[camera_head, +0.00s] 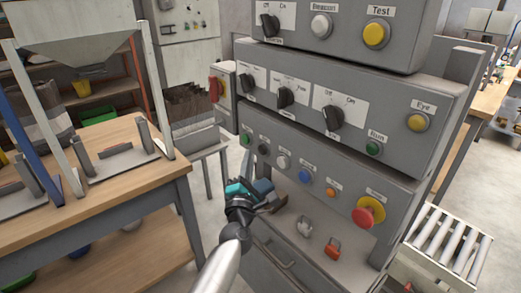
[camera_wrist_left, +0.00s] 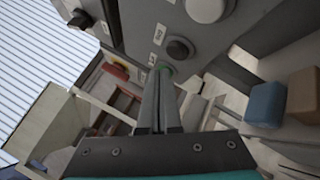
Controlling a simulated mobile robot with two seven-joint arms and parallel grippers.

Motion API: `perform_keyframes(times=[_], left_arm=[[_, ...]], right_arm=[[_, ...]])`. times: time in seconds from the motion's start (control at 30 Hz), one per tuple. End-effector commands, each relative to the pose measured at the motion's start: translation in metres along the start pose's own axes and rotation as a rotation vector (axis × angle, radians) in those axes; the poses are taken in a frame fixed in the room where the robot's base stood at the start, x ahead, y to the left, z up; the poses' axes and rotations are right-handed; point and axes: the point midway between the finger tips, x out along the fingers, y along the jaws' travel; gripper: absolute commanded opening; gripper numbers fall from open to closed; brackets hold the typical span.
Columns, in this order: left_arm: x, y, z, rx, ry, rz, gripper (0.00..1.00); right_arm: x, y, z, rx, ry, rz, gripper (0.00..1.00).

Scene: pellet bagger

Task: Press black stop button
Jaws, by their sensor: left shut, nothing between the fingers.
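The black button (camera_head: 264,149) is on the lower sloped panel, between a green button (camera_head: 246,140) on its left and a white button (camera_head: 283,161) on its right. In the left wrist view the black button (camera_wrist_left: 179,48) stands out from the grey panel, just beyond the fingertips. The green button (camera_wrist_left: 165,68) is partly hidden behind them. My left gripper (camera_head: 245,182) is below the left end of this button row, its fingers shut and empty (camera_wrist_left: 160,78). Whether the fingertips touch the panel cannot be told. My right gripper is not in view.
Further right on the row are a blue button (camera_head: 305,176), an orange button (camera_head: 331,191) and a red emergency stop (camera_head: 369,212). A wooden table (camera_head: 150,165) stands left.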

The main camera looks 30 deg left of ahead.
Motion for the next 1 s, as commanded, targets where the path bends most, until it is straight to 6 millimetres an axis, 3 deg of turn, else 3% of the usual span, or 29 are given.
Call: perform_keyframes(times=[0.43, 1.0], left_arm=[[-0.031, 0.023, -0.022, 0.001, 0.000, 0.000, 0.00], [-0.034, 0.025, -0.025, 0.001, 0.000, -0.001, 0.00]], right_arm=[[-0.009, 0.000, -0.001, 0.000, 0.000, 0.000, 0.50], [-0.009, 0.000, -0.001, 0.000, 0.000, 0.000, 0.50]])
